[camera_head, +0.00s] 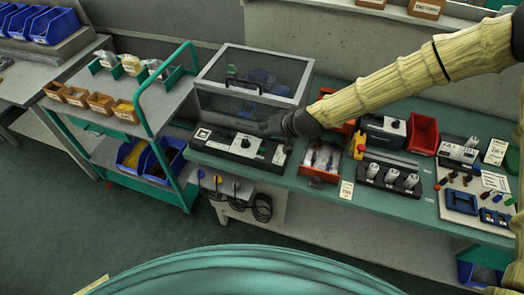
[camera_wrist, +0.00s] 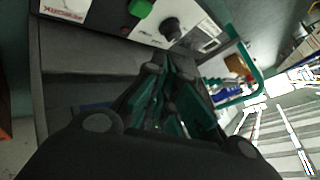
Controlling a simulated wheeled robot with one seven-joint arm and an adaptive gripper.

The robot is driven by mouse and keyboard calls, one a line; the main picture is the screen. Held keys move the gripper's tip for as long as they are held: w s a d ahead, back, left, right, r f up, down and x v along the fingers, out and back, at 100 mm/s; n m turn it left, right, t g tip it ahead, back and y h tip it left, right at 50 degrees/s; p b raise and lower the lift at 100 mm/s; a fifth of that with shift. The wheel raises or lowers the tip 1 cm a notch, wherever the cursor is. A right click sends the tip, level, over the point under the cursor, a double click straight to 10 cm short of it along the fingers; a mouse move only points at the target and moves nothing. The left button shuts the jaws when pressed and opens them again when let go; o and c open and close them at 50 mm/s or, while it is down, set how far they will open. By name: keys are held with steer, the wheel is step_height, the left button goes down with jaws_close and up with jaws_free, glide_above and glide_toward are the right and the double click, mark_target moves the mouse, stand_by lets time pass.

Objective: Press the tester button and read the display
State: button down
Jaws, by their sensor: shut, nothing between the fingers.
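The tester (camera_head: 222,144) is a low dark unit with a pale panel, at the front of a clear-lidded case on the green bench. In the wrist view its pale panel (camera_wrist: 150,32) crosses the top, with a green button (camera_wrist: 140,8) and a black knob (camera_wrist: 172,30). A small framed window (camera_wrist: 209,44), perhaps the display, shows no readable value. My gripper (camera_head: 263,128) is shut and empty, just above the tester's back right part. In the wrist view the fingertips (camera_wrist: 168,72) are below the panel, apart from the green button. Contact with the tester cannot be told.
The clear-lidded case (camera_head: 252,60) stands close behind my gripper. To the right are a tray of small parts (camera_head: 320,165), a red bin (camera_head: 423,134) and a rack with white cylinders (camera_head: 390,176). A green-framed cart (camera_head: 155,125) stands at the left. Cables (camera_head: 262,207) hang below.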

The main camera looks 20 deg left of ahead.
mark_target(264, 147)
steer(key=shift+f+b, duration=1.1)
steer(key=shift+f, duration=1.05)
steer(key=shift+f, duration=0.1)
steer(key=shift+f+b, duration=0.3)
steer(key=shift+b, duration=0.1)
steer(key=shift+f+b, duration=0.35)
steer(key=shift+f, duration=0.1)
stand_by(0.4)
steer(key=shift+r, duration=0.1)
stand_by(0.3)
steer(key=shift+r+p, duration=0.4)
steer(key=shift+r, duration=0.4)
steer(key=shift+r+p, duration=1.25)
steer(key=shift+r, duration=1.3)
